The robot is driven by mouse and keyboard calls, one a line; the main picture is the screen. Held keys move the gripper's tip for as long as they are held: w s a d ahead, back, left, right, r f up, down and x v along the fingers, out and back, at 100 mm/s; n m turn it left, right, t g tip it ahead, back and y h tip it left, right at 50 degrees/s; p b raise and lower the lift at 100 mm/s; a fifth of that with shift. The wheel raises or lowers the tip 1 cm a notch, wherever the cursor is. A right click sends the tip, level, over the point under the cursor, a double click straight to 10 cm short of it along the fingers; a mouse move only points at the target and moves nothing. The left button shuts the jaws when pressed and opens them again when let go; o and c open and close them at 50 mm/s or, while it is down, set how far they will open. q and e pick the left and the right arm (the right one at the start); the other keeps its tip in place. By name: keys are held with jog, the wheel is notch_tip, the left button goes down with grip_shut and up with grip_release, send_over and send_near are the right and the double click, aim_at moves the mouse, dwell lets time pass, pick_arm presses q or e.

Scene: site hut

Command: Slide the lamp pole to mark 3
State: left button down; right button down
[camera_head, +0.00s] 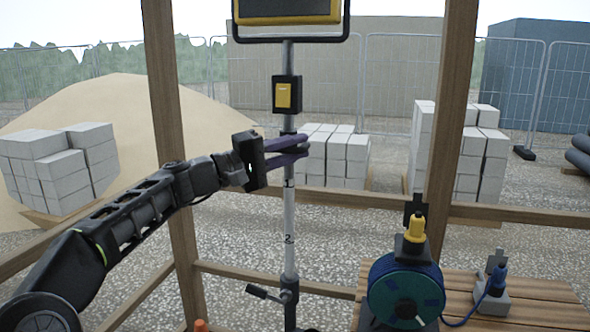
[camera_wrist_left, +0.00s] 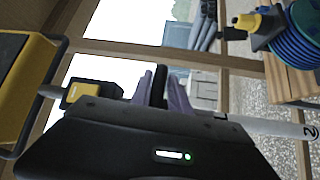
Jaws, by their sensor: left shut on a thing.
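The lamp pole (camera_head: 289,215) stands upright in the middle of the head view, a pale tube with a dark mark reading 2 partway up. A yellow and black lamp (camera_head: 288,12) sits at its top, cut off by the frame edge. My left gripper (camera_head: 290,151) is shut on the pole, just below a black and yellow box (camera_head: 287,94). A dark clamp with a lever (camera_head: 289,290) sits on the lower pole. In the left wrist view the pole (camera_wrist_left: 265,126) runs across beyond the purple fingers. Mark 3 is not visible. My right gripper is not in view.
A wooden bench (camera_head: 530,298) at the right holds a blue cable reel (camera_head: 378,290), a yellow plug (camera_head: 415,228) and a grey socket block (camera_head: 492,297). Wooden posts (camera_head: 172,130) and rails frame the opening. Pale block stacks (camera_head: 335,155) stand outside.

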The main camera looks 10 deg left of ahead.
pick_arm(q)
notch_tip(320, 180, up, 5)
jog(key=shift+s+a+r+p, duration=0.1)
jog(key=shift+p, duration=0.8)
jog(key=shift+r, duration=0.1)
jog(key=c, duration=1.5)
grip_release()
jog(key=shift+o, duration=0.5)
jog(key=shift+f, duration=0.35)
